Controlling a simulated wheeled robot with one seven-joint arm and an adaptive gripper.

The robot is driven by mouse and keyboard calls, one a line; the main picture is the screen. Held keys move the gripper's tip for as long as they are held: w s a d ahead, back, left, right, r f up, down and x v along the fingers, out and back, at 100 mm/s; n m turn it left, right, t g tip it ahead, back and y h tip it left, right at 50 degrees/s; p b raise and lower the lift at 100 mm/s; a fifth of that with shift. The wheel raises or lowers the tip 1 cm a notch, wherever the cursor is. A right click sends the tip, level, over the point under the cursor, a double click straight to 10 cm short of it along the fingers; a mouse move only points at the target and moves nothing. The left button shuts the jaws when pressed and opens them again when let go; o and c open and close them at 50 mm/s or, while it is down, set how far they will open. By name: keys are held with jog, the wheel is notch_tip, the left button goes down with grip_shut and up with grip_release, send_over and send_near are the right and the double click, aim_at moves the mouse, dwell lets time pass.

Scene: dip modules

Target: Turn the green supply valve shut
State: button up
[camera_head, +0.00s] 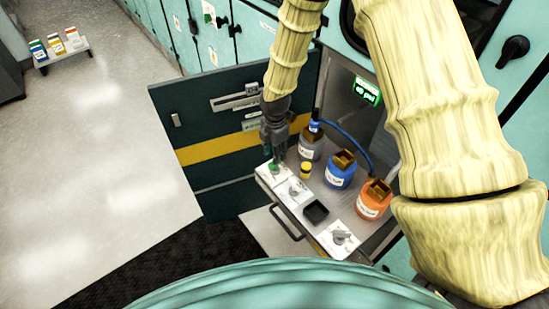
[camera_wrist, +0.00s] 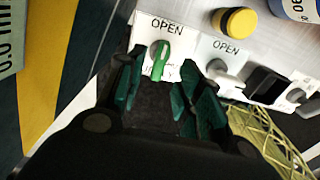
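The green supply valve (camera_wrist: 160,58) is a small green handle on a white plate marked OPEN, in the upper middle of the wrist view. Its handle runs nearly up and down there, slightly tilted. A second label below it is partly hidden. In the head view the green valve (camera_head: 274,167) sits at the left end of the pull-out shelf. My gripper (camera_wrist: 158,88) is open, with its teal-padded fingers either side of the line to the handle and nothing between them. In the head view my gripper (camera_head: 273,152) is just above the valve; contact cannot be told.
A grey valve (camera_head: 294,190) on another OPEN plate and a yellow cap (camera_head: 305,170) are close by. Grey (camera_head: 312,145), blue (camera_head: 339,172) and orange (camera_head: 373,202) bottles stand behind on the shelf. An open dark cabinet door (camera_head: 215,140) is at the left.

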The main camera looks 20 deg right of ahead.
jog(key=shift+f+p, duration=0.45)
jog(key=shift+f, duration=1.85)
grip_shut()
